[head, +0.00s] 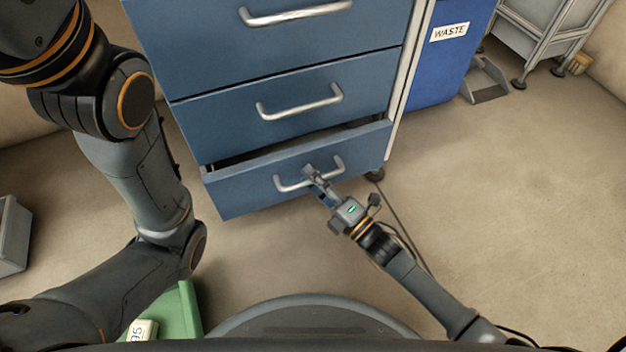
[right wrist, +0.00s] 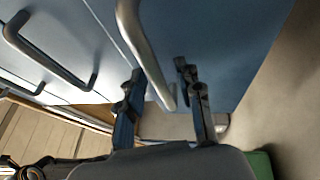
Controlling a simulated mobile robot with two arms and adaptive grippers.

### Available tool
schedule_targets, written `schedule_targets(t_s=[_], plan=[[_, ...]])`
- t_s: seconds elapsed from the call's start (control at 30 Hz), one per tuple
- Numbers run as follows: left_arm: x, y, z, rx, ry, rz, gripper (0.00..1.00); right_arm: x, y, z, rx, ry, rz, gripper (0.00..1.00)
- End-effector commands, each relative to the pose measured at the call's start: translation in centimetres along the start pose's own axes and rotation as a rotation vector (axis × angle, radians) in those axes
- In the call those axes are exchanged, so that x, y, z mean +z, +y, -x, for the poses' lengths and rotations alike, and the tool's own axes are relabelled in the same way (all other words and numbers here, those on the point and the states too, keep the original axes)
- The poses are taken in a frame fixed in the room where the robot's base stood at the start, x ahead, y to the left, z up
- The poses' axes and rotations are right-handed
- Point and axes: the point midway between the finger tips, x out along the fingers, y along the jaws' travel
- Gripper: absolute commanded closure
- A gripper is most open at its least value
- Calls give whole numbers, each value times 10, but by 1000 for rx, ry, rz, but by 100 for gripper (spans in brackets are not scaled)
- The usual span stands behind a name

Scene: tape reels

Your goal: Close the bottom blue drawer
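The bottom blue drawer (head: 240,194) stands a little way out of the cabinet in the head view, with a dark gap along its top edge. Its silver bar handle (head: 290,186) runs across the front. My right gripper (head: 314,174) is at the right half of this handle. In the right wrist view the fingers of my right gripper (right wrist: 160,88) are spread apart, with the handle (right wrist: 146,55) passing between them. I cannot tell whether they touch it. My left arm shows at the left of the head view, but its gripper is out of view.
Two upper drawers, the middle (head: 290,122) and the top (head: 220,45), look shut. A blue waste bin (head: 432,75) with a pedal stands to the right of the cabinet. A green box (head: 180,312) is at lower left. The floor on the right is clear.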

Motion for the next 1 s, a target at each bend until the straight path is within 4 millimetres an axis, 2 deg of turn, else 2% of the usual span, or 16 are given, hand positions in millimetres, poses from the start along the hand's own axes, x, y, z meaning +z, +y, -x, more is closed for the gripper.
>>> schedule_targets(t_s=[0.07,0.23,0.27,0.53,0.8,1.0], plan=[[0,0,0,0,0,0,64,0,0,0,0,0,0,65],[0,0,0,0,1,0,64,0,0,0,1,0,0,97],[0,0,0,0,1,0,64,0,0,0,1,0,0,100],[0,0,0,0,1,0,64,1,0,-1,1,0,0,100],[-5,3,13,0,1,1,64,15,-10,-36,2,-1,1,100],[-4,3,13,0,0,0,64,18,-9,-41,-2,-2,1,100]])
